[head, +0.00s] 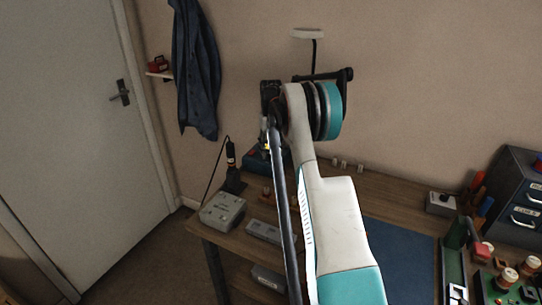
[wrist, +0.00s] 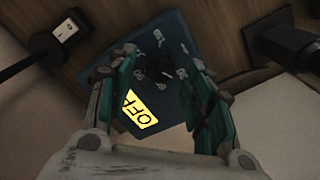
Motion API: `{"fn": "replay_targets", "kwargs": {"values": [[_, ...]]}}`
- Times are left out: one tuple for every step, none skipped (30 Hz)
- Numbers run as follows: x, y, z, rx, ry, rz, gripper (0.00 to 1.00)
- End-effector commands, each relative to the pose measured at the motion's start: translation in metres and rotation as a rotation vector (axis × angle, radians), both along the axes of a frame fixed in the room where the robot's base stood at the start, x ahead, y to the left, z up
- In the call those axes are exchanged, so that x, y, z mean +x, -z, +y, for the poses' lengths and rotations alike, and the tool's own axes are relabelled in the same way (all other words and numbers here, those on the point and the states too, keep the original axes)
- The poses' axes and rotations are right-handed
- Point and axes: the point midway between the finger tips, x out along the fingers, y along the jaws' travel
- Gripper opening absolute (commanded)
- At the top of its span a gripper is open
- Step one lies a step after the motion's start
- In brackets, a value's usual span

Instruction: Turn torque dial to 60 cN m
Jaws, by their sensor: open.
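A blue panel (wrist: 185,35) fills the middle of the wrist view, turned at an angle. A dark dial knob (wrist: 156,70) sits on it, ringed by pale number marks too blurred to read surely. In the head view a blue box (head: 256,161), likely the same unit, shows partly behind my arm; my fingers are hidden there.
A black cable and a white rocker switch (wrist: 68,30) are at upper left in the wrist view. On the wooden bench (head: 350,175) stand a black tool in a stand (head: 232,170) and a grey box (head: 222,210).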

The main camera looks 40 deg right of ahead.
Motion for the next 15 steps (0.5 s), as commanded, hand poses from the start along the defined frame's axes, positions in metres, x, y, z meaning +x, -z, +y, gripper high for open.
{"fn": "replay_targets", "kwargs": {"values": [[0.0, 0.008, 0.0, 0.0, 0.0, 0.0, 0.48], [0.0, 0.01, 0.0, 0.0, 0.0, 0.0, 0.48], [0.0, 0.013, 0.0, 0.0, 0.0, 0.0, 0.48], [0.0, 0.014, 0.0, 0.0, 0.0, 0.0, 0.48], [0.0, 0.016, 0.0, 0.0, 0.0, 0.0, 0.48], [0.0, 0.017, 0.0, 0.0, 0.0, 0.0, 0.48], [0.0, 0.017, 0.0, 0.0, 0.0, 0.0, 0.48], [0.0, 0.018, 0.0, 0.0, 0.0, 0.0, 0.48], [0.0, 0.018, 0.0, 0.0, 0.0, 0.0, 0.48], [0.0, 0.018, 0.0, 0.0, 0.0, 0.0, 0.48], [0.0, 0.018, 0.0, 0.0, 0.0, 0.0, 0.48], [0.0, 0.017, 0.0, 0.0, 0.0, 0.0, 0.48], [0.0, 0.017, 0.0, 0.0, 0.0, 0.0, 0.48], [0.0, 0.017, 0.0, 0.0, 0.0, 0.0, 0.48], [0.0, 0.017, 0.0, 0.0, 0.0, 0.0, 0.48]]}}
